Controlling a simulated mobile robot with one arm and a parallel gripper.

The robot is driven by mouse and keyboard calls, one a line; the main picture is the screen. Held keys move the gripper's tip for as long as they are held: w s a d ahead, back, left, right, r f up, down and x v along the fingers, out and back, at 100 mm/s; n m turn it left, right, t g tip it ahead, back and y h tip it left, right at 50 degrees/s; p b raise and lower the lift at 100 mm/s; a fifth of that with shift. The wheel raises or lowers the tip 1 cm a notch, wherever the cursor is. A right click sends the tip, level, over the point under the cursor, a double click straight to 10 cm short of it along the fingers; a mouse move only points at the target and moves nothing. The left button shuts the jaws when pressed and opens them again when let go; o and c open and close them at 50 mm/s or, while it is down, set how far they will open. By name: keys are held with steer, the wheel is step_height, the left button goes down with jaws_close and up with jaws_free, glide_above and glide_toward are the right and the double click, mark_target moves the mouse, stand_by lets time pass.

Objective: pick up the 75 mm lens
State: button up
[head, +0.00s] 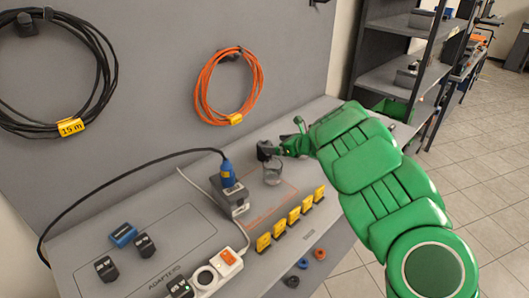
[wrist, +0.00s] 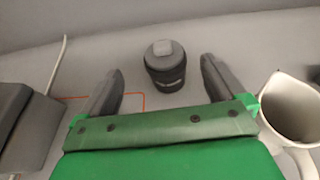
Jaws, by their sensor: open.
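The 75 mm lens is most likely the dark cylinder with a grey cap (wrist: 165,65) in the wrist view. It stands upright on the grey bench, ahead of and between the fingertips of my gripper (wrist: 161,72). The gripper is open and empty, with a finger to either side of the lens line and no visible contact. In the head view the dark lens (head: 264,149) shows at the back of the bench, beside my gripper (head: 281,150), partly crowded by it. I cannot read any marking on the lens.
A grey box with a blue plug (head: 229,194) stands left. Several yellow clips (head: 293,216) line the front. A wall rises behind the bench.

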mark_target(266, 142)
steer(key=shift+w+x, duration=0.25)
steer(key=shift+x, duration=3.4)
steer(key=shift+d+r, duration=0.15)
steer(key=c, duration=1.5)
